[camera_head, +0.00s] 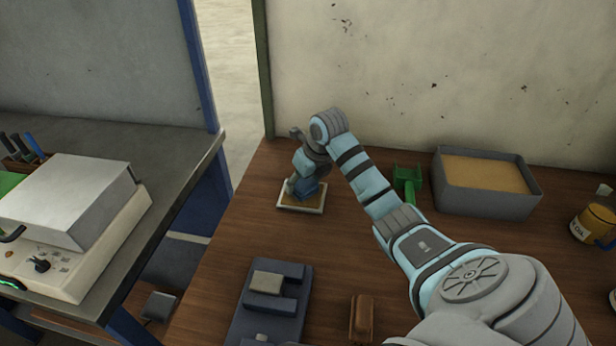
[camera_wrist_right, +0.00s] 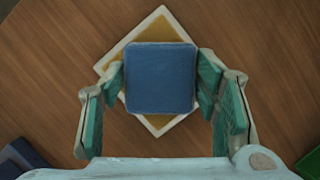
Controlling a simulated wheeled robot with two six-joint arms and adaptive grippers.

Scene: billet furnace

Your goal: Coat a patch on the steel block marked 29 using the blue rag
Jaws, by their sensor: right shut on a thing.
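My right gripper (camera_head: 305,178) is shut on the blue rag (camera_head: 307,190), a folded square pad. In the right wrist view the rag (camera_wrist_right: 160,78) sits between the two fingers and covers the middle of a shallow white-rimmed tray (camera_wrist_right: 162,13) with a yellow-brown surface. The tray also shows at the back left of the table in the head view (camera_head: 300,210). I cannot tell whether the rag touches it. A light grey block (camera_head: 267,282) sits in a dark blue-grey fixture (camera_head: 255,318) in front; no number is legible on it. My left gripper is not in view.
A grey bin of sandy material (camera_head: 455,196) and a green scoop-like thing (camera_head: 408,178) stand behind my right arm. A brown wooden-looking brush or block (camera_head: 362,316) lies right of the fixture. A yellow can (camera_head: 592,224) is far right. A white machine (camera_head: 75,215) stands on the left bench.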

